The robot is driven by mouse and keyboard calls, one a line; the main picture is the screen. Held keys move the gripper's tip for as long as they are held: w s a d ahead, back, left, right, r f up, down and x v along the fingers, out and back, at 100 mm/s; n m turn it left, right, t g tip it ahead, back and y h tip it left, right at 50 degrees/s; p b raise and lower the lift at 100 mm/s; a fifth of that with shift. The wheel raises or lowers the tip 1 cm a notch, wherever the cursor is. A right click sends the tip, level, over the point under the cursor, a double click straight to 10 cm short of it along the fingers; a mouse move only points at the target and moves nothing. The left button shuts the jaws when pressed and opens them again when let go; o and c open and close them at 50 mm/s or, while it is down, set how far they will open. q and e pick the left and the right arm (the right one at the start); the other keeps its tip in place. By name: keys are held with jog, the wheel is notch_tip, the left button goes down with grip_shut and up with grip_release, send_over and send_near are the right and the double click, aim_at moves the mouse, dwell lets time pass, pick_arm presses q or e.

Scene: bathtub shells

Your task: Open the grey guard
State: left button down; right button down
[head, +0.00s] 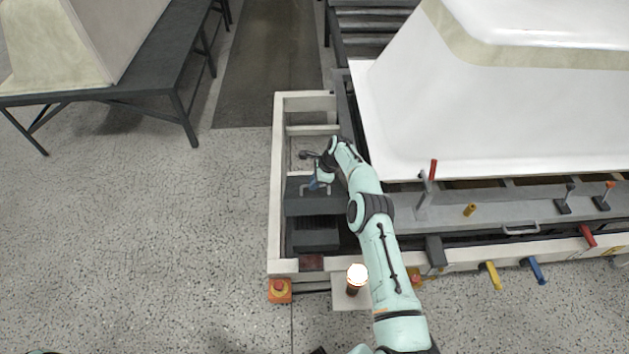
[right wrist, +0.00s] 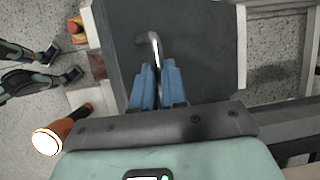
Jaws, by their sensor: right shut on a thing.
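The grey guard (head: 308,206) is a dark flat panel inside the left end of the pale machine frame. It also shows in the right wrist view (right wrist: 205,35), filling the upper middle. A bent silver handle (right wrist: 153,42) stands on it. My right gripper (head: 316,184) is over the guard at this handle. In the right wrist view its two blue fingers (right wrist: 158,75) are shut on the handle, and they hide its near end. The panel looks flat in the head view; any small tilt cannot be told. My left gripper is not clearly in view.
The pale frame (head: 275,185) surrounds the guard. A large white tub shell (head: 480,100) rises on the right. A red emergency button (head: 280,289) and a lit lamp (head: 357,275) stand at the front corner. Several coloured levers line the front. Floor at the left is clear.

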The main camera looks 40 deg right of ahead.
jog(key=shift+d+f, duration=0.25)
jog(key=shift+d, duration=0.05)
jog(key=c, duration=1.3)
grip_release()
jog(key=shift+c, duration=0.2)
jog(key=shift+o, duration=0.9)
jog(key=shift+w+d+f, duration=0.1)
jog(key=shift+w+f, duration=0.1)
jog(key=shift+w, duration=0.15)
jog(key=shift+s+r, duration=0.15)
jog(key=shift+r, duration=0.25)
jog(key=b+v, duration=0.1)
jog(key=v, duration=1.1)
jog(key=shift+r, duration=0.35)
